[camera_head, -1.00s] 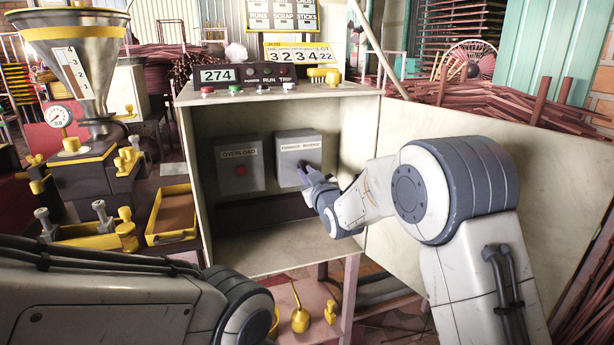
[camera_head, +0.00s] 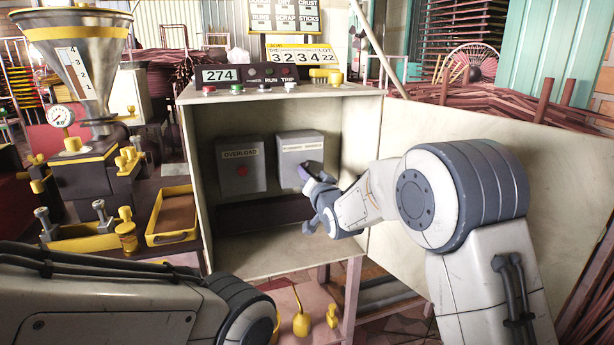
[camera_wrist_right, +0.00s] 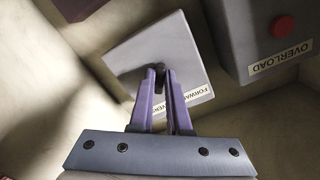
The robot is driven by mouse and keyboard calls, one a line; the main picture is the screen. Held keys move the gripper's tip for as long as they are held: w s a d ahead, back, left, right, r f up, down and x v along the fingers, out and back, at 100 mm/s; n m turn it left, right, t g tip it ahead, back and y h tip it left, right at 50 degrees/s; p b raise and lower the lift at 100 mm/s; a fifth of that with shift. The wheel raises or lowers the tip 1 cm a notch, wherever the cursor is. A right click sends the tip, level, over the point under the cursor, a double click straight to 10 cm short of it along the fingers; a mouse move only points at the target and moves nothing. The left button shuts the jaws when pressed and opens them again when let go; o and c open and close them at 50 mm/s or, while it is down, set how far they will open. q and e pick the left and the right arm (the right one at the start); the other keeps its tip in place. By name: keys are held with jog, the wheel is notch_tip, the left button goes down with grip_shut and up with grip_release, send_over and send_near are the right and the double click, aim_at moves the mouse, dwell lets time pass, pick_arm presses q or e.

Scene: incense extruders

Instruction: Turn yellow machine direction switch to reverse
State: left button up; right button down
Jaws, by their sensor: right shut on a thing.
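The direction switch box (camera_head: 296,149), a grey box with a forward/reverse label, is mounted inside the open cabinet. It also shows in the right wrist view (camera_wrist_right: 135,55), where its dark knob (camera_wrist_right: 161,76) sits between my fingertips. My right gripper (camera_head: 306,175) reaches in from the right, and its purple fingers (camera_wrist_right: 161,78) are shut on the knob. The knob's exact angle is hard to read because the fingers partly cover it. My left arm (camera_head: 120,305) lies across the lower left, and its gripper is out of view. The yellow-trimmed machine (camera_head: 85,180) stands left of the cabinet.
The overload box (camera_head: 239,168) with a red button is just left of the switch box. The cabinet (camera_head: 204,210) has its door (camera_head: 450,140) open to the right. A panel with a 274 display (camera_head: 219,74) and buttons is on top. A yellow tray (camera_head: 173,215) is at left.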

jog(key=shift+a+f+m, duration=0.1)
jog(key=shift+m, duration=1)
jog(key=c, duration=0.9)
grip_release()
jog(key=shift+s, duration=0.1)
jog(key=p+v, duration=0.1)
jog(key=v, duration=0.9)
jog(key=shift+s, duration=0.15)
